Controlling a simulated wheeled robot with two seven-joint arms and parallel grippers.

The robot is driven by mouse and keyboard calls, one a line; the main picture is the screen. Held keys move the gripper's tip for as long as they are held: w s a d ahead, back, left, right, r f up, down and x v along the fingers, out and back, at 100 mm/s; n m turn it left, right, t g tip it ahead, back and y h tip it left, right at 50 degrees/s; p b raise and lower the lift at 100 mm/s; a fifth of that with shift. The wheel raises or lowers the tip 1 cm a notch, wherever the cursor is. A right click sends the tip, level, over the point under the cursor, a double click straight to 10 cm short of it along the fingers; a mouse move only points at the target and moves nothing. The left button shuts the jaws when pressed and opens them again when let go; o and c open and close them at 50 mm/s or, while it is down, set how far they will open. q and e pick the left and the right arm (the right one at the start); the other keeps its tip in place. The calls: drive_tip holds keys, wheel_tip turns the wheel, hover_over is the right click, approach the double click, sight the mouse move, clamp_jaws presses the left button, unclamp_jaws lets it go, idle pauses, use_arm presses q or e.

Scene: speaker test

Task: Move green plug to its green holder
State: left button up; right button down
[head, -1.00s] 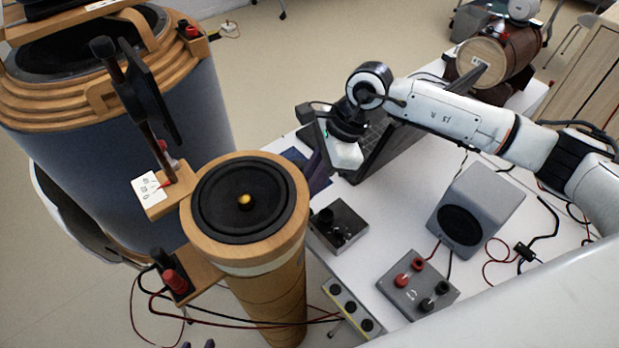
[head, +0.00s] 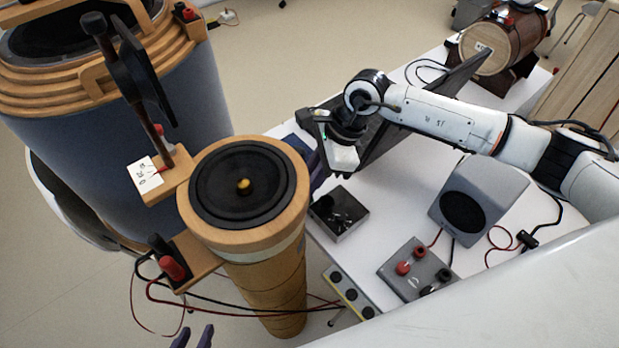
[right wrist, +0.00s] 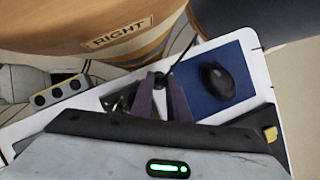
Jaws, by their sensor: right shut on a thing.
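In the right wrist view, the purple fingers of my right gripper (right wrist: 160,98) are shut on the green plug (right wrist: 160,80). Only a small dark green part of it shows at the fingertips, near a blue mat. In the head view my right gripper is mostly hidden behind the wooden speaker column. My left gripper (head: 193,337) shows only as two purple fingertips at the bottom edge, apart and with nothing between them. I cannot make out a green holder in either view.
A small open metal box (head: 338,214) holds dark items. A grey terminal box (head: 417,269) has red and black knobs. A grey speaker (head: 478,200), a strip with black holes (head: 350,291) and a black mouse (right wrist: 217,80) are close. The wooden column (head: 245,215) stands beside the table.

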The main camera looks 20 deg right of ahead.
idle(0.4)
drive_tip(key=shift+f+b, duration=0.1)
drive_tip(key=shift+b, duration=0.4)
idle(0.8)
drive_tip(key=shift+f+b, duration=1.15)
drive_tip(key=shift+f, duration=0.15)
idle(0.6)
